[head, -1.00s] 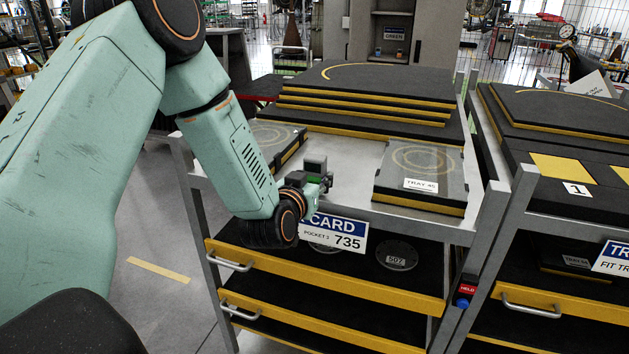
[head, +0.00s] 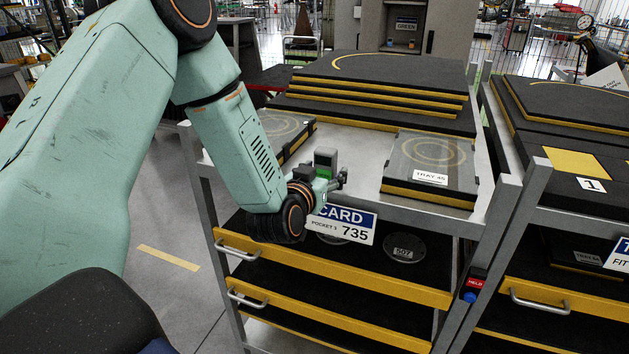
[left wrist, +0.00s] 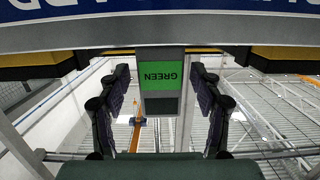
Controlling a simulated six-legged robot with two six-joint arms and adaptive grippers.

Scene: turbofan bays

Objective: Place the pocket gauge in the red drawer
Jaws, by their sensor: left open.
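A small dark grey block with a green face (head: 326,160), which looks like the pocket gauge, stands at the front edge of the trolley top. In the left wrist view its green face (left wrist: 160,77) reads GREEN upside down. My left gripper (head: 335,181) is at the block, low against the trolley's front edge. In the left wrist view its two fingers stand apart, one on each side of the block, with gaps showing. My right gripper is not in view. I cannot make out a red drawer; the drawers below (head: 330,268) have yellow fronts.
Tray 45 (head: 430,178) lies right of the gripper, with bare grey top between. Stacked black-and-yellow foam (head: 375,85) fills the back. A second trolley (head: 570,150) stands right. A grey cabinet (head: 345,35) stands behind.

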